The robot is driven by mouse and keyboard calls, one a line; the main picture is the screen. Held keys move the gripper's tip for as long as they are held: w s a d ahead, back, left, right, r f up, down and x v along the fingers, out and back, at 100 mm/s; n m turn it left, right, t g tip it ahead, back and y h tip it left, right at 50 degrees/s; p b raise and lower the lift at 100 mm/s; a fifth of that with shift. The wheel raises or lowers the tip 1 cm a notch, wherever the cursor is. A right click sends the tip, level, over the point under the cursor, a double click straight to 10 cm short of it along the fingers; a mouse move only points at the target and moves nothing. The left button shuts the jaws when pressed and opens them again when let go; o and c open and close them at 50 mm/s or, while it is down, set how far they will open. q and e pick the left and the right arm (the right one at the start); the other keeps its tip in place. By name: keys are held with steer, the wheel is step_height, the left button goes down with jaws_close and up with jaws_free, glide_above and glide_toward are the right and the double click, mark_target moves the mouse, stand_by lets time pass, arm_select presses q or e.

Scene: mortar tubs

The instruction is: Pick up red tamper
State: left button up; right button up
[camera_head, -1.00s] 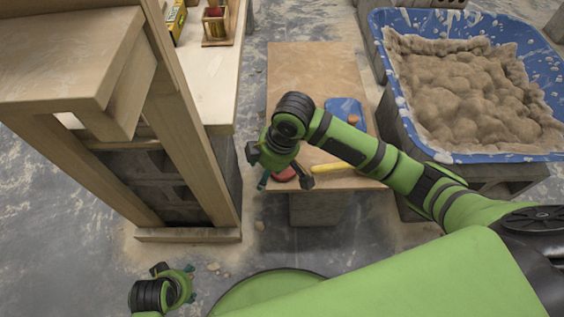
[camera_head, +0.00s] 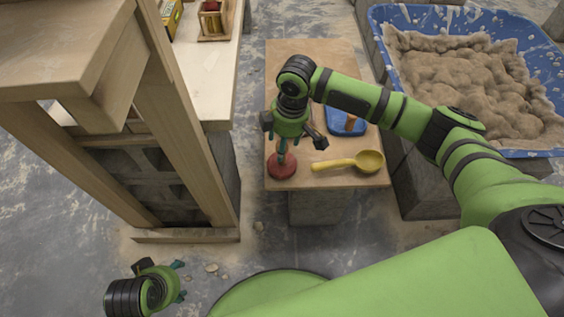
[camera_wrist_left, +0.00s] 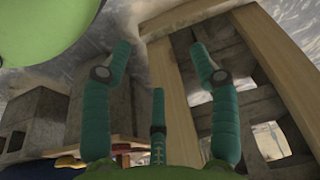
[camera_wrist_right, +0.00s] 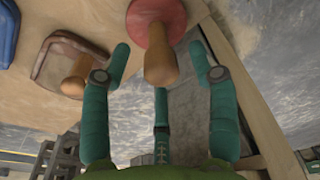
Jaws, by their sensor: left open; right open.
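The red tamper (camera_head: 282,166) stands on the low wooden table near its front left corner, with its round red base down. In the right wrist view its wooden handle (camera_wrist_right: 159,62) points toward my right gripper (camera_wrist_right: 160,62), and the red base (camera_wrist_right: 157,18) lies beyond the fingertips. My right gripper (camera_head: 290,142) is open above and behind the tamper. The handle end shows between its fingers, with no clear contact. My left gripper (camera_head: 182,280) is open and empty at the lower left, low beside the wooden stand, away from the tamper.
A yellow scoop (camera_head: 350,162) lies right of the tamper. A blue float (camera_head: 345,124) lies farther back; a brown float (camera_wrist_right: 65,58) shows in the right wrist view. A blue tub (camera_head: 378,22) of mortar stands right. A tall wooden stand (camera_head: 185,236) is at left.

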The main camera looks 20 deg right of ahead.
steer(key=shift+a+f, duration=0.15)
steer(key=shift+f, duration=0.75)
jaws_close()
arm_select(q)
steer(key=shift+v, duration=0.8)
steer(key=shift+w+r, duration=0.1)
arm_select(e)
steer(key=shift+r, duration=0.15)
steer(key=shift+r, duration=0.2)
step_height(320, 180, up, 4)
steer(key=shift+w+f+p, duration=0.1)
steer(key=shift+f+p, duration=0.1)
steer(key=shift+p, duration=0.6)
arm_select(q)
step_height(320, 180, down, 12)
steer(key=s+p, duration=0.1)
steer(key=p, duration=0.2)
steer(key=shift+s+g, duration=0.4)
arm_select(e)
steer(key=s+d+r, duration=0.6)
steer(key=d+r, duration=0.1)
steer(key=d, duration=0.3)
steer(key=shift+f, duration=0.1)
